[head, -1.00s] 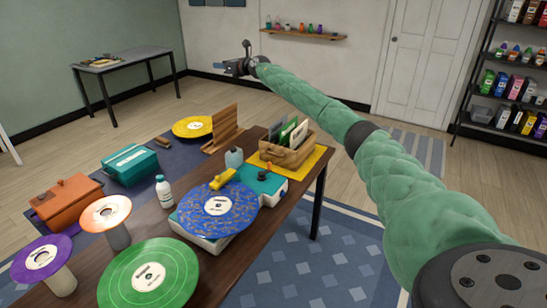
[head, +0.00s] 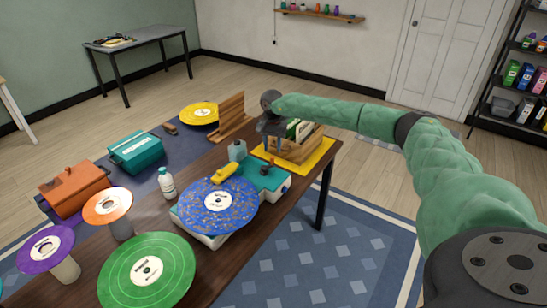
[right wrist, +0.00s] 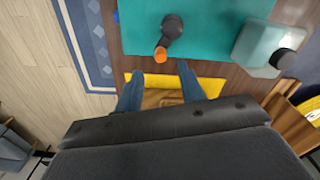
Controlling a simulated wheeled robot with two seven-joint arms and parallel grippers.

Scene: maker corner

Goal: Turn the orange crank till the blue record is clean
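The blue record (head: 217,203) lies flat on the teal and white cleaning machine (head: 262,178), with tan specks over its surface. A yellow arm (head: 223,172) reaches over the record's far edge. The crank (head: 265,170) stands on the machine's right part. In the right wrist view it has a dark grey arm (right wrist: 173,30) and an orange knob (right wrist: 160,54). My right gripper (head: 271,140) points down just behind the crank, in front of the wooden crate. In the right wrist view its two blue fingers (right wrist: 160,72) are apart and empty, with the knob just beyond their tips. My left gripper is out of view.
A wooden crate (head: 293,150) of sleeves sits on a yellow mat (head: 322,158) close to my right gripper. A translucent bottle (head: 237,151) and a white bottle (head: 167,184) stand by the machine. A green record (head: 120,275) is at the front.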

